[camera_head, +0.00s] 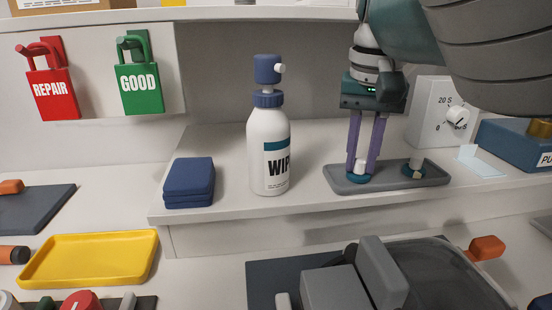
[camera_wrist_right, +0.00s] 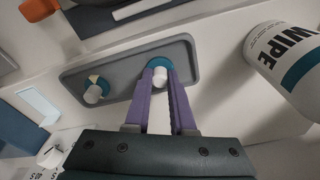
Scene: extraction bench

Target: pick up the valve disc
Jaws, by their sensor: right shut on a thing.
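A grey tray (camera_head: 388,182) stands on the raised shelf. A valve disc with a teal rim and a white knob (camera_head: 361,167) sits at the tray's left part. My right gripper (camera_head: 362,172) reaches down from above, its purple fingers shut on the valve disc's white knob. In the right wrist view the fingers close around the same valve disc (camera_wrist_right: 160,64), which appears at the tray. I cannot tell whether it is clear of the tray floor. A second teal part with a pale patch (camera_head: 412,172) stands at the tray's right, apart from the fingers. My left gripper is out of view.
A white WIPE bottle (camera_head: 268,150) stands left of the tray, with folded blue cloths (camera_head: 189,182) beyond it. A white timer box (camera_head: 430,105) and a blue box (camera_head: 512,145) stand right. A yellow tray (camera_head: 88,258) lies lower left.

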